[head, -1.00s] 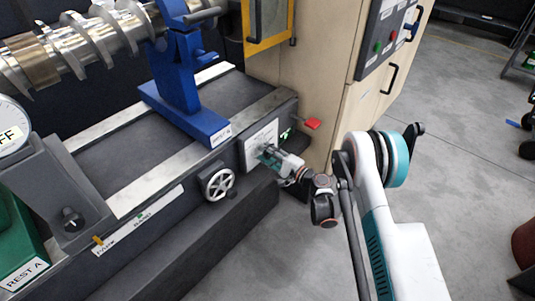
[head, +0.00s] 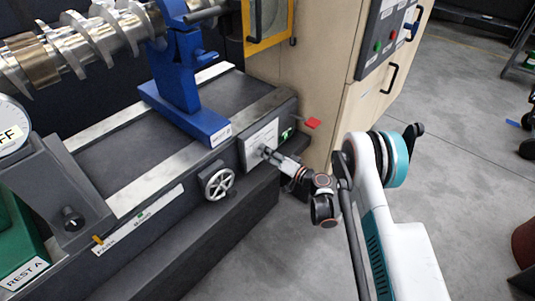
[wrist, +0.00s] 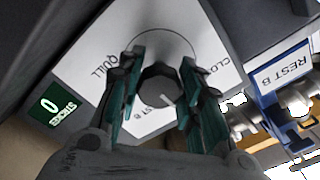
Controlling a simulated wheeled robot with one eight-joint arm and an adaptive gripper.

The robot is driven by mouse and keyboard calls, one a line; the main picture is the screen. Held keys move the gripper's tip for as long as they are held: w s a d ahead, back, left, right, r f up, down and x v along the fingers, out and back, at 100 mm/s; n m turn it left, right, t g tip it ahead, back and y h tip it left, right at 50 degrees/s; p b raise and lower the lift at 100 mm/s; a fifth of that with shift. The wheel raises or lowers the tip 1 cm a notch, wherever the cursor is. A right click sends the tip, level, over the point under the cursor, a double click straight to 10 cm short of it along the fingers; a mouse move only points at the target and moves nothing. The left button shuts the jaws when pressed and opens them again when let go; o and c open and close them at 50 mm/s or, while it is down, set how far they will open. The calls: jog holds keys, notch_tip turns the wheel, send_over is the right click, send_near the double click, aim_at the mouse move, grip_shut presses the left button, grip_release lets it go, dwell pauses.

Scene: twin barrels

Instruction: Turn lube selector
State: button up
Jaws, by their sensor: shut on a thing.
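The lube selector is a dark knob (wrist: 158,82) with a white pointer line, on a white label plate (wrist: 95,65). In the wrist view, the pointer line slants down and right. The plate carries the words QUILL and REST B and a partly hidden word starting CLO. My gripper (wrist: 160,66) is shut on the knob, with one teal-padded finger on each side. In the head view, my gripper (head: 272,156) meets the white plate (head: 259,141) on the end of the machine bed. The knob is mostly hidden there.
A spoked handwheel (head: 218,184) stands left of my gripper on the bed's front. A red handle (head: 313,123) sticks out to the right, near the beige cabinet (head: 325,95). A blue rest (head: 185,110) stands above.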

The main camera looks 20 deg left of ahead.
jog(key=n, duration=0.4)
jog(key=shift+f+n, duration=0.1)
jog(key=shift+n, duration=1.8)
jog(key=o, duration=1.1)
notch_tip(320, 180, up, 10)
jog(key=shift+d, duration=0.1)
